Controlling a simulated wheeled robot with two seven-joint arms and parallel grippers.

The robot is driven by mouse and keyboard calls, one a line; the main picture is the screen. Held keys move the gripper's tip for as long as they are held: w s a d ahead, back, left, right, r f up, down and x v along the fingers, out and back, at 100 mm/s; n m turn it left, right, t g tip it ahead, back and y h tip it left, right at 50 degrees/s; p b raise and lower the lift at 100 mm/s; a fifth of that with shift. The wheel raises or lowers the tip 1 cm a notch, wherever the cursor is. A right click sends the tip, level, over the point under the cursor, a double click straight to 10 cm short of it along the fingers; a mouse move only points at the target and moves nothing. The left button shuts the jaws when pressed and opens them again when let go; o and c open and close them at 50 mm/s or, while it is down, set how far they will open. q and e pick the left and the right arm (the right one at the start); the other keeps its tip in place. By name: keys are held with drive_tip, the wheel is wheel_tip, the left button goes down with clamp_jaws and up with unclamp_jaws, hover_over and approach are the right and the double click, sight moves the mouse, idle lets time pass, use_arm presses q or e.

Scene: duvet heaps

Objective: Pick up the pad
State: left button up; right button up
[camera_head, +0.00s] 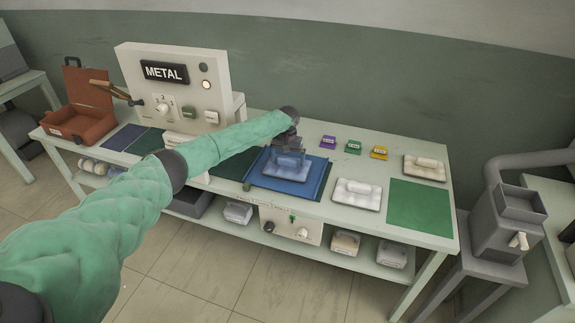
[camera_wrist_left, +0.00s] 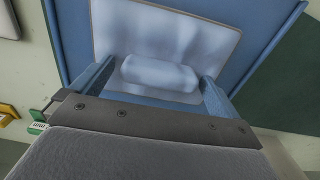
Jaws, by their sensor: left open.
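A pale pad with a raised block handle lies in the blue tray (camera_head: 312,189) on the table; its plate shows in the left wrist view (camera_wrist_left: 170,30). My left gripper (camera_head: 289,160) is over this pad and hides part of it in the head view. In the left wrist view the open fingers (camera_wrist_left: 158,75) stand on either side of the handle (camera_wrist_left: 160,74), with no clear grip on it. Two similar pads lie to the right, one near the tray (camera_head: 343,201) and one farther back (camera_head: 409,172). My right gripper is not in view.
A green mat (camera_head: 420,207) lies bare at the table's right end. Purple (camera_head: 328,142), green (camera_head: 353,147) and yellow (camera_head: 379,152) tags lie at the back. A panel reading METAL (camera_head: 190,73) and an open brown case (camera_head: 79,122) stand left.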

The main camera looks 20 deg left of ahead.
use_arm(q)
drive_tip(key=shift+f, duration=0.15)
drive_tip(key=c, duration=0.9)
drive_tip(key=shift+c, duration=0.2)
